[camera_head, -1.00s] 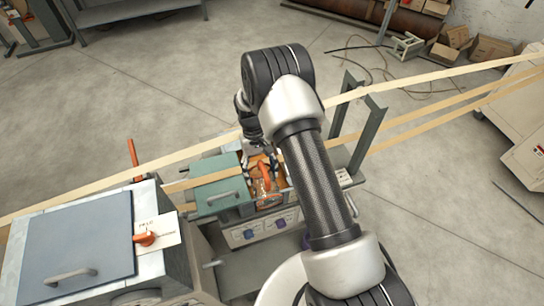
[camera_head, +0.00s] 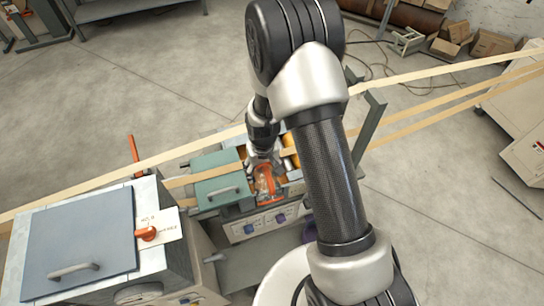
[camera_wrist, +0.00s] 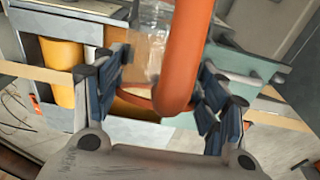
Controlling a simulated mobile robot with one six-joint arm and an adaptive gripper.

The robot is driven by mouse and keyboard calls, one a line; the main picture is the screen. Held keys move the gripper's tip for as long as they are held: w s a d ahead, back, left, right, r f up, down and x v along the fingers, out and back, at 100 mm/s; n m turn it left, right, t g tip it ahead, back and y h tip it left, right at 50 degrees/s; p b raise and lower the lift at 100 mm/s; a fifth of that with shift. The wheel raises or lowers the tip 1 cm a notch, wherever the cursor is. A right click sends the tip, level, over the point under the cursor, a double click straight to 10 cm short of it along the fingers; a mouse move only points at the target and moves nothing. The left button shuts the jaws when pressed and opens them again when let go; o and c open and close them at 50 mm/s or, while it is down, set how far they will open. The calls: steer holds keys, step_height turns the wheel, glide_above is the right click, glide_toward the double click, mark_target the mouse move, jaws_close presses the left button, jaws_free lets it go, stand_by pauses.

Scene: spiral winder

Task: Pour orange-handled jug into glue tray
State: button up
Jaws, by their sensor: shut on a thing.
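The orange-handled jug (camera_head: 265,188) has a clear body and an orange handle. My gripper (camera_head: 262,162) is shut on its handle from above. The jug is over the front part of the glue tray unit, beside the green lid. In the wrist view, the orange handle (camera_wrist: 186,50) runs between the fingers of my gripper (camera_wrist: 160,85), and the clear body (camera_wrist: 147,50) shows behind it. The glue tray (camera_head: 292,165) is partly hidden by my arm and the jug. I cannot tell the jug's exact tilt or see any liquid flowing.
A green lid (camera_head: 222,190) with a handle covers the unit's left part. Yellow-orange rollers (camera_wrist: 62,55) lie close to the jug. Pale tape strips (camera_head: 100,188) cross the workspace. A grey-lidded cabinet (camera_head: 80,240) stands at left. A grey upright frame (camera_head: 370,125) stands at right.

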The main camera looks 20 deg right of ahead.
stand_by(0.3)
steer(key=t+b, duration=0.1)
steer(key=b, duration=0.1)
steer(key=s+t+b, duration=0.1)
steer(key=t+b, duration=0.1)
steer(key=b, duration=0.1)
steer(key=shift+s+r, duration=0.15)
steer(key=shift+r, duration=0.05)
steer(key=shift+s+r+t+b, duration=0.25)
steer(key=shift+r+t+b, duration=0.3)
steer(key=shift+b, duration=0.5)
steer(key=shift+r, duration=0.1)
steer(key=shift+r+p, duration=2.15)
steer(key=shift+r, duration=0.85)
steer(key=shift+f, duration=0.2)
